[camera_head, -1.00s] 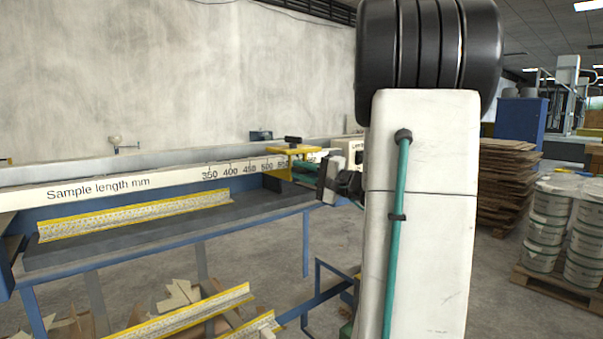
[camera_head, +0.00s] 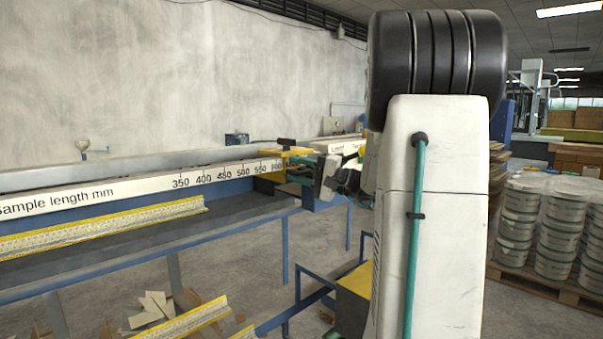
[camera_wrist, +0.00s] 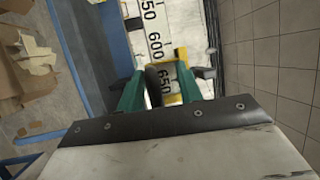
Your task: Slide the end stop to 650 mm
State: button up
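The end stop (camera_head: 284,152) is yellow with a black knob on top and sits on the rail, just right of the 600 mark in the head view. In the wrist view the yellow end stop (camera_wrist: 180,54) shows with its black part, and 600 and 650 are readable beside it. My gripper (camera_wrist: 160,82) has one green finger on each side of the end stop and appears shut on it. The exact finger contact is hidden. The printed length scale (camera_head: 150,188) runs along the rail.
A blue-framed bench (camera_head: 160,240) carries a yellow angled strip (camera_head: 110,225). Cardboard scraps (camera_wrist: 30,60) lie on the floor below. White buckets (camera_head: 535,225) stand on a pallet at the right. My own arm hides part of the rail's right end.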

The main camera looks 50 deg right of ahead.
jog(key=shift+s+f, duration=0.1)
jog(key=shift+f, duration=0.05)
jog(key=v, duration=0.7)
jog(key=shift+s+d, duration=0.15)
jog(key=shift+s, duration=0.15)
dwell(0.4)
